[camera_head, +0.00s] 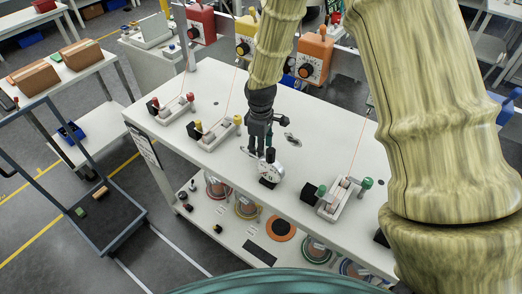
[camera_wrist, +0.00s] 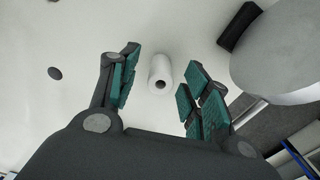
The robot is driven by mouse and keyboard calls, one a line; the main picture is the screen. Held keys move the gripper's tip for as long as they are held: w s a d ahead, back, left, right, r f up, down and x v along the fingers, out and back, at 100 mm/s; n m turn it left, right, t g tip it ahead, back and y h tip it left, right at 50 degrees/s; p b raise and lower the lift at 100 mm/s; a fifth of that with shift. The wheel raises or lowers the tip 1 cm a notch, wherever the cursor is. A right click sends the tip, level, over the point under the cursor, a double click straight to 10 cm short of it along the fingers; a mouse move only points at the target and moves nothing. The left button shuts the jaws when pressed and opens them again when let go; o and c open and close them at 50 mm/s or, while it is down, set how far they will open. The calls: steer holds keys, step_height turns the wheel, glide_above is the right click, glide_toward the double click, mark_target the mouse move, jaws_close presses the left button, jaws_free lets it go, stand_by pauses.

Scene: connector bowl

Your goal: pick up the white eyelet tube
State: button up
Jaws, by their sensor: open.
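The white eyelet tube (camera_wrist: 160,72) shows in the wrist view as a short white cylinder with a dark hole in its near end. It is on the white tabletop (camera_wrist: 185,28), in the gap between my fingers and apart from both. My gripper (camera_wrist: 164,76) is open and empty, with teal pads on either side of the tube. In the head view my gripper (camera_head: 260,148) points down over the table, just behind the dial gauge. I cannot make out the tube in the head view.
The round dial gauge (camera_head: 270,171) stands close to my gripper; its large grey back (camera_wrist: 285,55) and a black block (camera_wrist: 239,27) are at the right in the wrist view. Lever fixtures stand left (camera_head: 216,131) and right (camera_head: 340,199). A small grey piece (camera_head: 292,139) lies behind.

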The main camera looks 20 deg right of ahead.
jaws_close()
steer(key=shift+r, duration=0.15)
